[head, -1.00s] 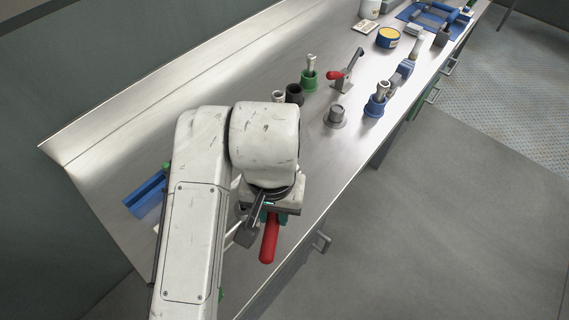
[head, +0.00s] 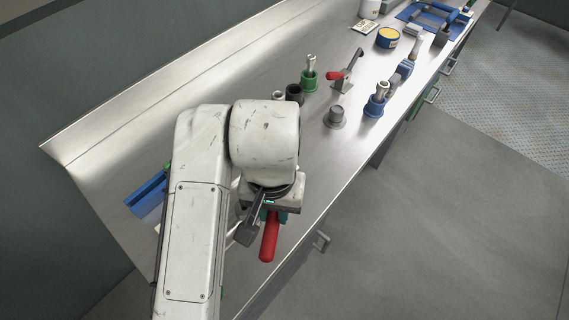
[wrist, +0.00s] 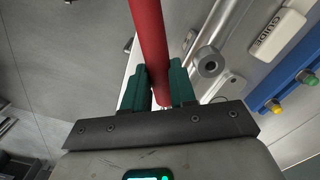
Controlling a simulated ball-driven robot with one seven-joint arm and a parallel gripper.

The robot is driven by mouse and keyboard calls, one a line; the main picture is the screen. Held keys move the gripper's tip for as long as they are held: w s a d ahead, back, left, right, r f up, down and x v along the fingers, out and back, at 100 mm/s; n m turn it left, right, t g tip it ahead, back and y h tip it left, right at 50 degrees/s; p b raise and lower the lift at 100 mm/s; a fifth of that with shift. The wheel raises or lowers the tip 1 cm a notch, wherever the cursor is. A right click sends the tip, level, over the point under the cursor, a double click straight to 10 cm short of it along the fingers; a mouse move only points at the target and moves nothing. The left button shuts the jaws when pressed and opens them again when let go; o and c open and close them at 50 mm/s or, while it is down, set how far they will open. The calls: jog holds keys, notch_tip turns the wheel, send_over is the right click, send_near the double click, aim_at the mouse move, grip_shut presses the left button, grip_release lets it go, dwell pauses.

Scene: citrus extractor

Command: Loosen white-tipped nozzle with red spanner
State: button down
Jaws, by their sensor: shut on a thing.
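The red spanner shows as a red handle (head: 270,240) below my gripper in the head view, near the bench's front edge. In the wrist view the red handle (wrist: 149,35) runs up between the green fingers. My gripper (wrist: 160,80) is shut on this handle; in the head view my gripper (head: 272,211) is mostly hidden under my white wrist. The spanner's working end is not clear in either view. I cannot make out a white-tipped nozzle for sure. A grey round metal part (wrist: 208,63) lies just right of the handle in the wrist view.
A blue block (head: 146,194) lies left of my arm, partly covered. Farther along the bench stand a green holder (head: 309,83), a blue holder (head: 374,108), a grey cup (head: 336,115) and a red-handled clamp (head: 344,77). A white "GUIDE" part (wrist: 278,33) shows at right.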

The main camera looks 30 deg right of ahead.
jog(key=shift+r+p, duration=0.75)
jog(key=shift+r, duration=0.2)
dwell(1.0)
jog(key=shift+r+p, duration=1.4)
jog(key=shift+r, duration=0.05)
notch_tip(320, 180, up, 4)
jog(key=p, duration=0.3)
jog(key=shift+f, duration=0.2)
dwell(0.4)
